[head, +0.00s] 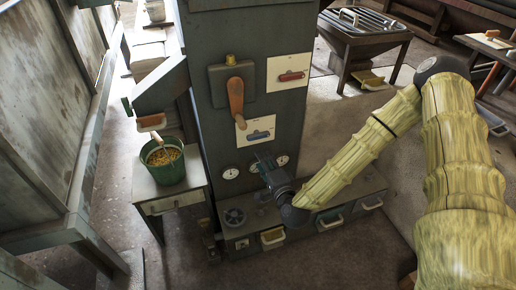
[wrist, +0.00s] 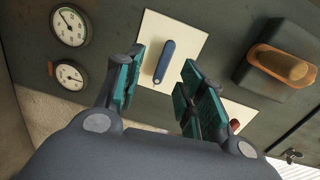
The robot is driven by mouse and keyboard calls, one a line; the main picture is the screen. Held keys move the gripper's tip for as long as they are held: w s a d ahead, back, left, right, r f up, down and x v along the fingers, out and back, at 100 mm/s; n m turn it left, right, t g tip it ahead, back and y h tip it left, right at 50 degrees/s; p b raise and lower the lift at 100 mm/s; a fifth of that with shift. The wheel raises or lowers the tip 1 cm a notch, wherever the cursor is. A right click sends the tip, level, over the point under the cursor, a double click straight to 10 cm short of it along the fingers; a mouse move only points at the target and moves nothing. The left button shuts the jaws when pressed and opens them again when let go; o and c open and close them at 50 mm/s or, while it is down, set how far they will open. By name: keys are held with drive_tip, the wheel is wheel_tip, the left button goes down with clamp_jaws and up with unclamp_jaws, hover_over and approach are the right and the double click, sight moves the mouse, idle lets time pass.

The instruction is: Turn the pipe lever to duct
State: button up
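A dark cabinet carries three levers, and no readable label shows which one is the pipe lever. A large orange handle (head: 236,95) hangs downward from a grey box; it also shows in the wrist view (wrist: 283,66). A blue handle (head: 258,135) sits on a white plate below it, and a red handle (head: 291,77) on another white plate to the upper right. In the wrist view the blue handle (wrist: 164,62) appears between the spread fingers of my gripper (wrist: 161,72). My gripper (head: 264,160) is open and empty, just below the blue handle's plate. The red handle (wrist: 235,126) is partly hidden.
Round gauges (head: 230,173) line the cabinet below the plates, with a ledge of drawers (head: 272,236) at its foot. A green bucket (head: 163,162) stands on a small table at left. A slatted table (head: 365,25) stands behind at right. Open floor lies at right.

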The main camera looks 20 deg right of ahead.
sight(258, 138)
drive_tip(key=shift+m+t+h, duration=0.3)
drive_tip(key=shift+m+t, duration=0.1)
drive_tip(key=shift+m, duration=0.1)
drive_tip(key=w, duration=0.7)
drive_tip(key=w+d+b, duration=0.1)
drive_tip(key=w, duration=0.3)
drive_tip(key=shift+w+r, duration=0.35)
clamp_jaws()
